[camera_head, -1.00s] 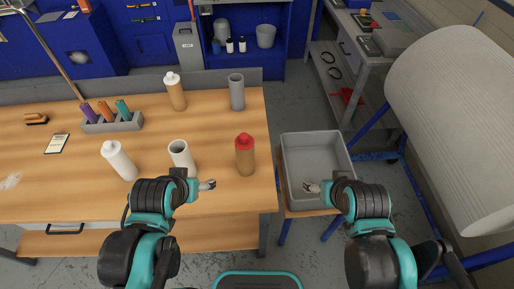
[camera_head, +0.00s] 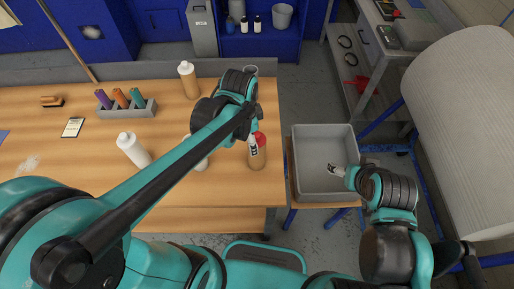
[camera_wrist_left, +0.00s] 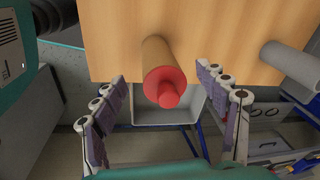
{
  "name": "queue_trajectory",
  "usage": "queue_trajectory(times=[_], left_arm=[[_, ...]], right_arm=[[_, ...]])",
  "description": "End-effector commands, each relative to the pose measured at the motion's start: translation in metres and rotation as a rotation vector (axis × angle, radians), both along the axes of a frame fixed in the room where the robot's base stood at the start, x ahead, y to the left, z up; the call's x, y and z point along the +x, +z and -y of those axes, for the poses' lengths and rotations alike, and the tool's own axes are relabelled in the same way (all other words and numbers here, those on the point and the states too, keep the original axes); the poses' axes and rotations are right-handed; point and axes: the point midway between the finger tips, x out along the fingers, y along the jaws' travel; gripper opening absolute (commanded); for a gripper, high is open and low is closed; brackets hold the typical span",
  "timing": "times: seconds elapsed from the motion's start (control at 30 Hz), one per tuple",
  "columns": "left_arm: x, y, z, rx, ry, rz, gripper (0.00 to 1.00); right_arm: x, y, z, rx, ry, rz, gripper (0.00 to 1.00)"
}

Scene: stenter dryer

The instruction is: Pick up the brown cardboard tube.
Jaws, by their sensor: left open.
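A brown cylinder with a red cap (camera_head: 258,156) stands upright near the table's right edge. It is the brown item closest to my left gripper (camera_head: 254,144), and it looks like a capped bottle. In the left wrist view this brown cylinder (camera_wrist_left: 162,72) lies between the spread fingers of my left gripper (camera_wrist_left: 163,78), its red cap towards the camera. The fingers are open and hold nothing; I cannot tell whether they touch it. My right gripper (camera_head: 337,171) is over the grey bin; its finger opening is too small to judge.
A grey bin (camera_head: 352,137) stands right of the table (camera_head: 60,105). A grey tube (camera_head: 250,70) is mostly hidden behind my left arm; a pale one is partly hidden too. A white bottle (camera_head: 133,150), a brown white-capped bottle (camera_head: 188,80) and a holder (camera_head: 127,110) stand further left.

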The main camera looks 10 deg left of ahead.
Motion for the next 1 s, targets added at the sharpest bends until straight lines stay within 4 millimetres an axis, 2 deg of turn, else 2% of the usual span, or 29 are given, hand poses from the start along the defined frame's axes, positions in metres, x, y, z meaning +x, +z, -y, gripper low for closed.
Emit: queue_trajectory(times=[0.03,0.1,0.3,0.67,0.9,1.0], left_arm=[[0.008,0.001,0.007,0.013,-0.076,-0.032,0.73],[0.012,-0.005,0.014,0.028,-0.167,-0.072,0.73],[0.019,-0.016,0.023,0.045,-0.306,-0.132,0.73],[0.019,-0.055,0.023,0.046,-0.323,-0.138,0.73],[0.02,-0.09,0.022,0.046,-0.322,-0.138,0.73],[0.019,-0.096,0.022,0.046,-0.322,-0.138,0.73]], right_arm=[[0.0,0.009,0.0,0.0,0.0,0.0,0.73],[0.0,0.013,0.0,0.0,0.0,0.0,0.73],[0.0,0.018,0.0,0.0,0.0,0.0,0.73],[0.0,0.005,0.0,0.0,0.0,0.0,0.73],[0.0,-0.008,0.0,0.0,0.0,0.0,0.73],[0.0,-0.009,0.0,0.0,0.0,0.0,0.73]])
